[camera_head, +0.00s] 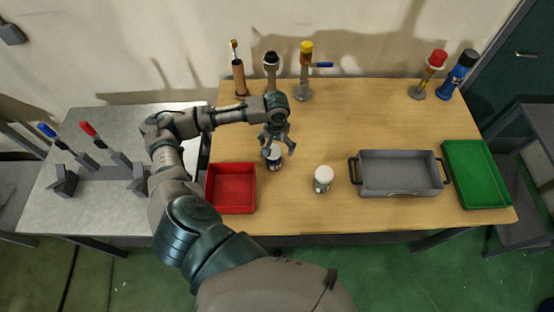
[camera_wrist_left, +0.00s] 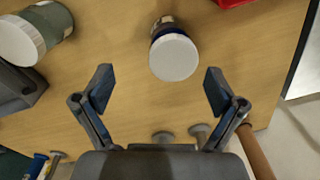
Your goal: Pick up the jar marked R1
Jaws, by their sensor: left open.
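A jar with a white lid and a dark blue band (camera_head: 274,163) stands on the table just right of the red tray. My left gripper (camera_head: 278,146) is open above it, with its fingers partly hiding the jar. In the left wrist view the blue-banded jar (camera_wrist_left: 173,55) lies ahead of the gap between the open fingers (camera_wrist_left: 158,76), and the fingers do not grip it. A second white-lidded jar (camera_head: 322,180) with a grey-green body stands to the right; it also shows in the left wrist view (camera_wrist_left: 40,33). I cannot read an R1 mark on either jar. My right gripper is not in view.
A red tray (camera_head: 209,190) is left of the jars. A grey handled tray (camera_head: 400,187) and a green tray (camera_head: 477,174) are to the right. Several valve-like fittings, one with a yellow top (camera_head: 306,68), stand along the back edge. The table front between jars and grey tray is clear.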

